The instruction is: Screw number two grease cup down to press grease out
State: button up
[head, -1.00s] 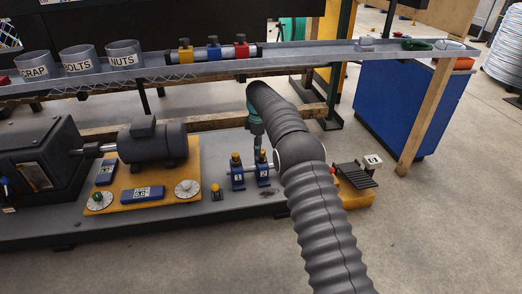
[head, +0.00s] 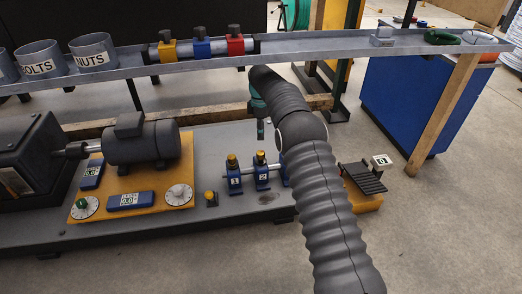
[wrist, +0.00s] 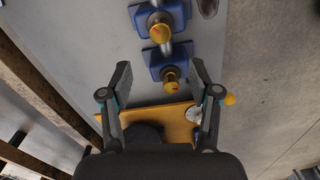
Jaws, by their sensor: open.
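Blue bearing blocks stand in a row on the grey bench. The block marked 2 (head: 262,178) carries the yellow number two grease cup (head: 260,157), with block 1 and its cup (head: 232,161) to the left. My gripper (head: 261,138) appears just above cup two in the head view, partly hidden by my arm. In the wrist view my open gripper (wrist: 159,68) has nothing between its fingers. The nearer cup (wrist: 171,80) shows between and beyond the fingertips; by its place beside the yellow plate it looks like number one. The farther cup (wrist: 161,32) looks like number two.
A motor (head: 142,142) and dials sit on a yellow plate (head: 150,204) at left. A small yellow knob (head: 211,197) stands before block 1. A shelf (head: 330,50) with cups and coloured clamps runs behind.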

aim_at(261, 152)
notch_tip(261, 152, down, 12)
jog(key=shift+r+b, duration=0.2)
jog(key=shift+b, duration=0.2)
jog(key=shift+c, duration=0.3)
jog(key=c, duration=1.1)
